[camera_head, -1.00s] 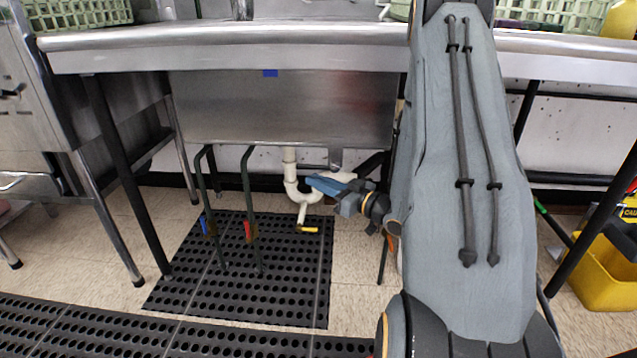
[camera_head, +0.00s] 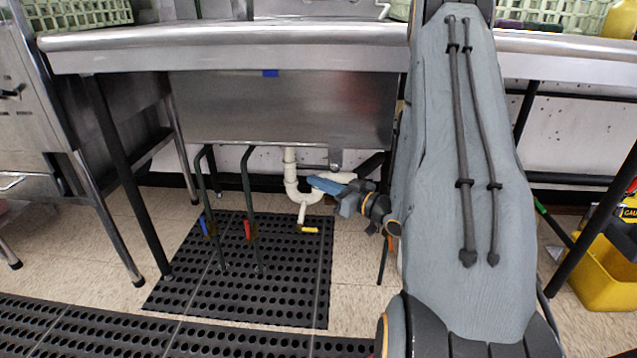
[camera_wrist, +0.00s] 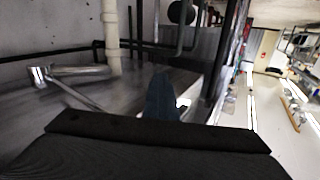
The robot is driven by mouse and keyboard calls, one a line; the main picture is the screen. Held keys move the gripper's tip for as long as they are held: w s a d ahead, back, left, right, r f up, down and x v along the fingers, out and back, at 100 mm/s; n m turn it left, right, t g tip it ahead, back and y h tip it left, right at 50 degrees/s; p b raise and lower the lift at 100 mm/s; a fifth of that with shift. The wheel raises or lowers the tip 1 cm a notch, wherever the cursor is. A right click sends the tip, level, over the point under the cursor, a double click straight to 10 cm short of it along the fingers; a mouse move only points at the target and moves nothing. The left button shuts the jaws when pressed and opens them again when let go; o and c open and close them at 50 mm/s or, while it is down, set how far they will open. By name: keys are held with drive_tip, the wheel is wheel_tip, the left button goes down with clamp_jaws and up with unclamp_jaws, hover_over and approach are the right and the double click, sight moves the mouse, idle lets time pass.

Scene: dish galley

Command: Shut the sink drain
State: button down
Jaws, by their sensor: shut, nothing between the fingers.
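The steel sink basin (camera_head: 285,108) hangs under the counter. A white drain pipe with a curved trap (camera_head: 291,185) comes down below it. A small yellow handle (camera_head: 309,230) shows at the low end of that pipework. A short metal fitting (camera_head: 336,160) hangs under the basin, right of the trap. My gripper (camera_head: 318,186) is shut and empty, its blue fingers beside the trap's right side; I cannot tell whether they touch it. In the wrist view the blue fingers (camera_wrist: 162,100) point up the picture, apart from the white pipe (camera_wrist: 111,38) and a chrome fitting (camera_wrist: 42,76).
Two dark pipes with a blue handle (camera_head: 207,226) and a red handle (camera_head: 249,230) stand left of the trap. Black perforated mats (camera_head: 290,290) cover the floor. Counter legs (camera_head: 127,180) stand at the left. A yellow bucket (camera_head: 606,275) stands at the far right.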

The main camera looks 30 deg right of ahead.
drive_tip(key=c, duration=2.4)
unclamp_jaws()
drive_tip(key=shift+c, duration=0.2)
drive_tip(key=o, duration=0.6)
drive_tip(key=shift+o, duration=0.2)
drive_tip(key=p+v, duration=0.2)
drive_tip(key=v, duration=0.6)
drive_tip(key=shift+p, duration=0.3)
drive_tip(key=shift+a, duration=0.1)
